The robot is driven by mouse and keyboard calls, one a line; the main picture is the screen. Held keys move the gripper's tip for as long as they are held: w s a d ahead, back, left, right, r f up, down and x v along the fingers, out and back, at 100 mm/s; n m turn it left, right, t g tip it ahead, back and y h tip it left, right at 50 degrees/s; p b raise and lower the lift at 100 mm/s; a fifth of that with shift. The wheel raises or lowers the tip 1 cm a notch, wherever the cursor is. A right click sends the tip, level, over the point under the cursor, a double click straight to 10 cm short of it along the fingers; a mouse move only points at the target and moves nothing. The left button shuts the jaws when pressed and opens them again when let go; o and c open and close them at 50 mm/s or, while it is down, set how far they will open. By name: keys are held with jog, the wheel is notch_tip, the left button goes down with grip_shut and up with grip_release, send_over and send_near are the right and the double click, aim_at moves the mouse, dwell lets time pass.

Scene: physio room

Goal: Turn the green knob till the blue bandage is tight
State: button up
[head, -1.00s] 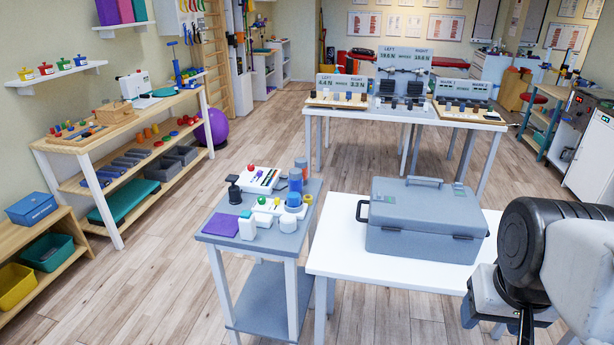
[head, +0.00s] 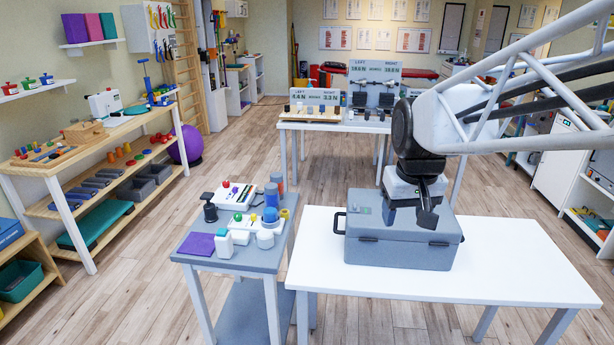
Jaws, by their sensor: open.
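A small green knob (head: 238,217) sits on a low white device on the grey side table, left of centre in the head view. A blue roll-like piece (head: 270,215) stands at the device's right side. It may be the blue bandage, but it is too small to tell whether it is slack or tight. My gripper (head: 427,216) hangs over the grey case on the white table, well to the right of the knob. It is open, and I see nothing held in it. Its far side is hidden.
The grey case (head: 384,252) stands on the white table (head: 510,265), below my gripper.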

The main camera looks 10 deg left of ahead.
jog(key=w+a+n, duration=0.2)
jog(key=w+a, duration=0.8)
jog(key=w, duration=0.5)
jog(key=n+g, duration=0.2)
jog(key=n, duration=0.3)
send_over(238, 215)
notch_tip(238, 215, down, 22)
jog(key=shift+a+f, duration=0.1)
jog(key=shift+f, duration=0.1)
jog(key=shift+f, duration=3.85)
jog(key=shift+c, duration=0.4)
